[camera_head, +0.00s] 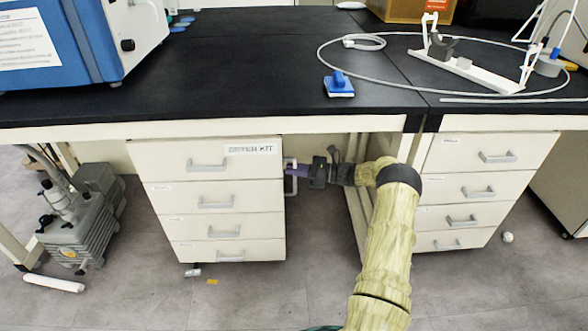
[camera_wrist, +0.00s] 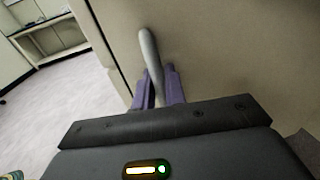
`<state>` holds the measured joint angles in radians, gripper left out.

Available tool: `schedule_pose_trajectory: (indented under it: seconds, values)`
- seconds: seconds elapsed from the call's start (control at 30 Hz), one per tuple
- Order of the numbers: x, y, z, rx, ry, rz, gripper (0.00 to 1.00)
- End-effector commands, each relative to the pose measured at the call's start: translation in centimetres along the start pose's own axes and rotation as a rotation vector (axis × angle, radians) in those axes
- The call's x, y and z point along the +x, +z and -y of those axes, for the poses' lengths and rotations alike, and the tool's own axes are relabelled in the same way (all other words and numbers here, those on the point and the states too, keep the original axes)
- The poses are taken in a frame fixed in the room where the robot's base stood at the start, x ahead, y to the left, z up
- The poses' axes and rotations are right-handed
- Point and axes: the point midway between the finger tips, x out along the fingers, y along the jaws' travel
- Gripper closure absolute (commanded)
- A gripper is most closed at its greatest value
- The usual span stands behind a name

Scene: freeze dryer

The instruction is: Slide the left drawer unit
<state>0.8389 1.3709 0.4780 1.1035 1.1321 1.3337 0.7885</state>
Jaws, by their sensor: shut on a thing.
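The left drawer unit (camera_head: 262,193) is a cream cabinet with several drawers and grey pull handles, standing on the floor under the black bench. A light grey bar handle (camera_head: 290,185) sticks out from its right side. My gripper (camera_head: 291,168) reaches in from the right at that side and is shut on the handle. In the wrist view, the purple fingers of my gripper (camera_wrist: 160,88) lie on both sides of the handle (camera_wrist: 150,50), close to the unit's flat side panel (camera_wrist: 235,50). All the unit's drawers look closed.
A similar right drawer unit (camera_head: 478,185) stands to the right, past a bench leg. A vacuum pump (camera_head: 75,230) sits on the floor at the left. The bench top (camera_head: 240,75) hangs over my gripper. Floor in front of the left unit is mostly open, with small scraps.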

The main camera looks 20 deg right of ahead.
Motion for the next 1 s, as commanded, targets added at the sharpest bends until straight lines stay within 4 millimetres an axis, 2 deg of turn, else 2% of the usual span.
schedule_pose_trajectory:
  seconds: [0.03,0.13,0.17,0.2,0.23,0.27,0.53,0.67,0.77,1.0]
  values:
    - [-0.3,0.2,0.6,-0.006,-0.022,-0.003,1.0]
    - [-0.3,0.2,0.7,-0.007,-0.023,-0.002,1.0]
    - [-0.3,0.2,0.7,-0.008,-0.023,-0.002,0.86]
    - [-0.3,0.3,0.7,-0.008,-0.024,-0.002,0.78]
    - [-0.3,0.3,0.7,-0.007,-0.024,-0.001,0.72]
    - [-0.3,0.3,0.7,-0.007,-0.023,-0.001,0.7]
    - [-0.4,0.3,0.5,-0.005,-0.019,0.0,0.7]
    - [-0.4,1.1,0.5,-0.006,-0.018,0.0,0.7]
    - [-0.4,2.5,0.5,-0.006,-0.018,0.0,0.7]
    - [-0.3,7.1,0.5,-0.007,-0.018,-0.001,0.7]
